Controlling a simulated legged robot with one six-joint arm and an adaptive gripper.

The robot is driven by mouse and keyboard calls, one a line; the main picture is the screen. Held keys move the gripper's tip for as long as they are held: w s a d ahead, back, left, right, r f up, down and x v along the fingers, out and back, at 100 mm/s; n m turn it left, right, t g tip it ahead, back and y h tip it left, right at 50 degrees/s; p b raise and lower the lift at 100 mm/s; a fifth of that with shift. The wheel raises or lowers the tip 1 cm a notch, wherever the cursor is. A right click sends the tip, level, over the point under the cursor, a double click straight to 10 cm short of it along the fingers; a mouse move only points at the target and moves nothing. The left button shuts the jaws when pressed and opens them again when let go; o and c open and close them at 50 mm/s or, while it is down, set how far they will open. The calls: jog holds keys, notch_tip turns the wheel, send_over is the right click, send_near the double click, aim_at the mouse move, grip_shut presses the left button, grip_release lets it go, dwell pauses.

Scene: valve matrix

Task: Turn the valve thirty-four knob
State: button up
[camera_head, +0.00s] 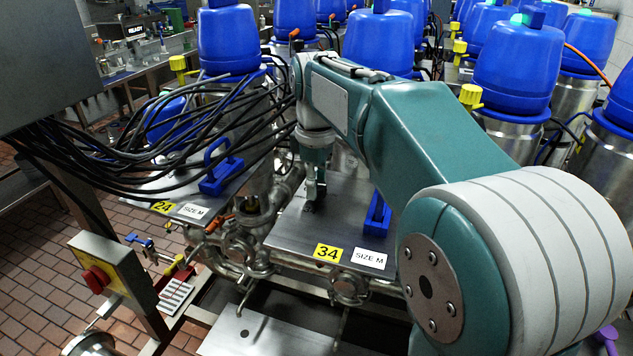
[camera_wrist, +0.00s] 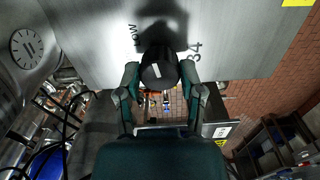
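The valve thirty-four knob shows in the wrist view as a black round knob (camera_wrist: 158,73) with a white mark, on a metal plate printed with "34" and "LOW". My gripper (camera_wrist: 160,75) is open, with one finger on each side of the knob; I cannot tell whether either finger touches it. In the head view my gripper (camera_head: 314,196) points down at the plate (camera_head: 290,235), which has a yellow "34" label (camera_head: 327,252) and a white "SIZE M" label (camera_head: 369,259). The knob is mostly hidden by my gripper there.
A blue handle (camera_head: 377,214) stands on the plate just right of my gripper. Plate 24 with its yellow label (camera_head: 162,207) and blue handle (camera_head: 220,168) lies to the left. Black cables (camera_head: 130,165) hang close by.

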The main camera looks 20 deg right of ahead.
jog(key=shift+m, duration=0.3)
jog(key=m, duration=0.4)
jog(key=shift+m, duration=0.3)
jog(key=m, duration=0.4)
jog(key=shift+m, duration=0.3)
jog(key=m, duration=0.5)
jog(key=shift+f, duration=0.1)
jog(key=shift+m, duration=2.4)
jog(key=o, duration=1.2)
jog(key=shift+w, duration=0.1)
jog(key=shift+c, duration=0.2)
jog(key=shift+a, duration=0.1)
